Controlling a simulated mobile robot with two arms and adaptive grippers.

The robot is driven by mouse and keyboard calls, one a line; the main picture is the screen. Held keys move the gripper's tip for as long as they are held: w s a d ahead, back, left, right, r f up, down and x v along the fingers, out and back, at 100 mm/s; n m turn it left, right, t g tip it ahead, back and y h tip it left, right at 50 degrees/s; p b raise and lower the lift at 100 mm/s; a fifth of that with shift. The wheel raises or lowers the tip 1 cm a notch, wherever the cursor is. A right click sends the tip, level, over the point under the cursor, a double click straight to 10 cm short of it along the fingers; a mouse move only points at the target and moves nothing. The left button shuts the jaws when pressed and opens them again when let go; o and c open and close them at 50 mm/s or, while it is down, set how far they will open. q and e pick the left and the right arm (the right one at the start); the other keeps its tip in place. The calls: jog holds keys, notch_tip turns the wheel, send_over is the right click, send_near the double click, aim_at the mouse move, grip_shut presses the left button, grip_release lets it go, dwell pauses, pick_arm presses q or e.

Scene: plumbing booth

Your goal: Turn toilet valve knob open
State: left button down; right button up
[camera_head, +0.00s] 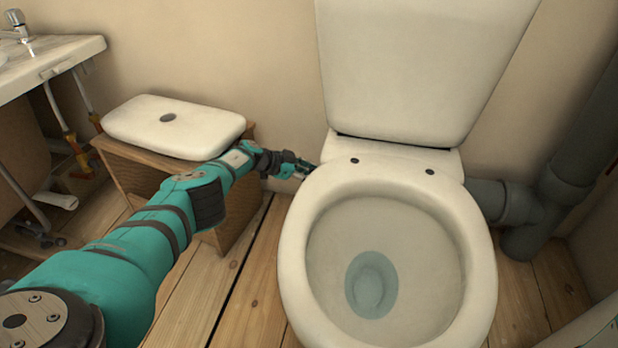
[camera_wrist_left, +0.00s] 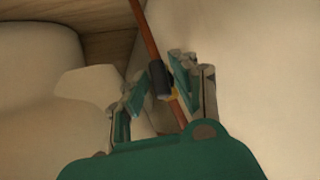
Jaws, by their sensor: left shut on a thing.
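My left gripper (camera_head: 298,168) reaches in from the left, between the wooden box and the toilet (camera_head: 300,262), close to the wall on the toilet's left side. In the left wrist view the left gripper (camera_wrist_left: 158,84) is shut on the toilet valve knob (camera_wrist_left: 160,80), a small dark cylinder between its fingers. A yellowish bit shows just beside the knob. A copper-coloured pipe (camera_wrist_left: 142,22) runs past the knob. In the head view the knob is hidden by the gripper and the toilet rim. My right gripper is not in view.
A wooden box (camera_head: 240,205) with a white cistern lid (camera_head: 195,128) on top stands left of the toilet. A sink (camera_head: 50,60) is at the far left. A grey drain pipe (camera_head: 545,190) is at the right. The plank floor (camera_head: 250,310) is clear in front.

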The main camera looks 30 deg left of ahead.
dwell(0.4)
pick_arm(q)
jog(key=c, duration=1.3)
grip_release()
jog(key=shift+o, duration=0.2)
